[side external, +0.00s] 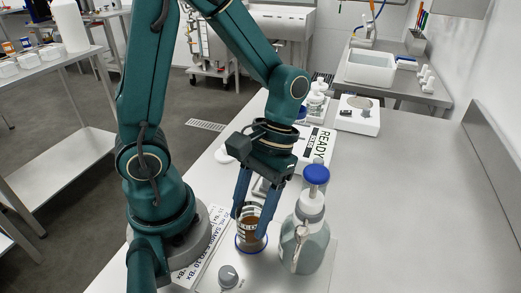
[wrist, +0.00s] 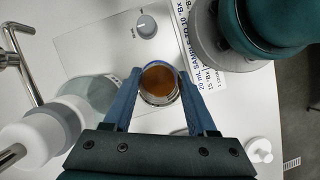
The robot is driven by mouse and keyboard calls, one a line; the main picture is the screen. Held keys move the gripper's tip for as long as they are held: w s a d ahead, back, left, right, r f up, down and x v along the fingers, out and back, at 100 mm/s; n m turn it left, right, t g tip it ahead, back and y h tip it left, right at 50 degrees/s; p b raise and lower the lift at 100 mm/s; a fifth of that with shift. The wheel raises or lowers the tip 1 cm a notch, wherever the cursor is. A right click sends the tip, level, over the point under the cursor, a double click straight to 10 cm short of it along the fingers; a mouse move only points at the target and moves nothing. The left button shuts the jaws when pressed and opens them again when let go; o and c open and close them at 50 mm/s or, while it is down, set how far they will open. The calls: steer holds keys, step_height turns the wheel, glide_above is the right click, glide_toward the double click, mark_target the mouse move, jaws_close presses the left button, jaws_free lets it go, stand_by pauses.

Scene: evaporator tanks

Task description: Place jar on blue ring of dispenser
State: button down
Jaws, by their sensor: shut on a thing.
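The jar (side external: 251,227) is small and clear with brown liquid in it. My gripper (side external: 254,222) points down and is shut on the jar, one blue finger on each side. The jar stands upright at the blue ring (side external: 249,250), whose edge shows around its base on the dispenser's plate (side external: 264,275). I cannot tell whether the jar touches the plate. In the wrist view the jar (wrist: 159,82) is seen from above between the fingertips. The dispenser bottle (side external: 307,240), with a blue cap, stands just right of the gripper.
A grey knob (side external: 228,277) sits on the plate in front of the jar. A printed label sheet (side external: 207,245) lies to the left. A READY sign (side external: 318,148) and a white scale (side external: 358,115) stand further back. The bench on the right is clear.

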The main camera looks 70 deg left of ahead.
steer(key=shift+f, duration=0.7)
steer(key=shift+f, duration=0.1)
steer(key=shift+c, duration=1)
jaws_free()
step_height(320, 180, up, 12)
steer(key=w+a+m+t+y, duration=0.1)
steer(key=w+a+m+t, duration=0.1)
steer(key=t, duration=0.7)
steer(key=a+m, duration=0.1)
steer(key=m, duration=0.1)
steer(key=shift+w+m+t+y, duration=0.3)
